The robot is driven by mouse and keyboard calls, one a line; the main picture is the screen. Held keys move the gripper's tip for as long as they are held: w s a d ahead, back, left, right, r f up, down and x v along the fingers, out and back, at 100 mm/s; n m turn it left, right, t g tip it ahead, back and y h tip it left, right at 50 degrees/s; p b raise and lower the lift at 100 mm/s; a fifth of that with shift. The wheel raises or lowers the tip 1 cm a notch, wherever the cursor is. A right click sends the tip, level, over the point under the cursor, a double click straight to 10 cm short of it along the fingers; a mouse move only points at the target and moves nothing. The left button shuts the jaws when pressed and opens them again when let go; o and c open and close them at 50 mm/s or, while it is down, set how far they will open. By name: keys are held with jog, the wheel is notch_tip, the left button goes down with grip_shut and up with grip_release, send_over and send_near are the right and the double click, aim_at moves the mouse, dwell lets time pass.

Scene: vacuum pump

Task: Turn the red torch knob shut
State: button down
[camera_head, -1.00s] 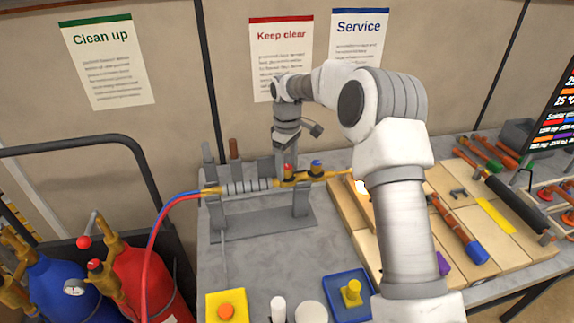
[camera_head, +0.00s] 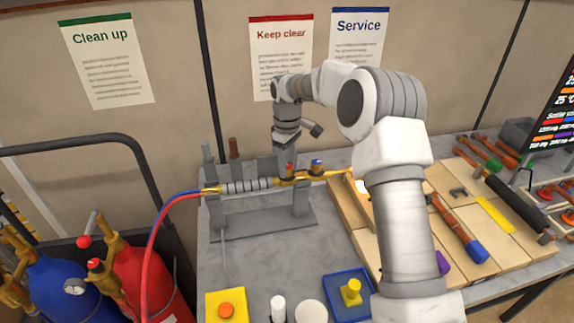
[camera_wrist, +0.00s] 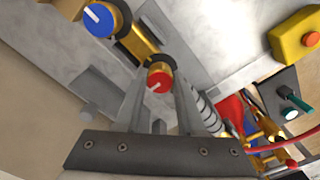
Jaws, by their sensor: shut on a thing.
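The red torch knob (camera_head: 290,167) sits on the brass torch body (camera_head: 325,175), which lies across a grey stand. In the wrist view the red knob (camera_wrist: 158,82) carries a white pointer line slanting to the lower left. My gripper (camera_wrist: 158,85) comes down on it from above, one finger on each side, shut on the knob. In the head view my gripper (camera_head: 283,163) is partly hidden by its own wrist. The blue knob (camera_head: 316,164) stands just right of it on the same torch, free of the fingers; it also shows in the wrist view (camera_wrist: 98,19).
Red and blue hoses (camera_head: 150,240) run from the torch's left end to gas cylinders (camera_head: 140,280). A yellow box with an orange button (camera_head: 226,310) and a blue tray (camera_head: 368,308) stand at the front. Firebricks (camera_head: 455,215) with tools lie right. The wall is close behind.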

jog(key=shift+m, duration=0.4)
jog(key=m, duration=0.8)
jog(key=shift+m+b, duration=0.3)
jog(key=m, duration=0.4)
jog(key=shift+m, duration=2.1)
jog(key=c, duration=0.5)
grip_release()
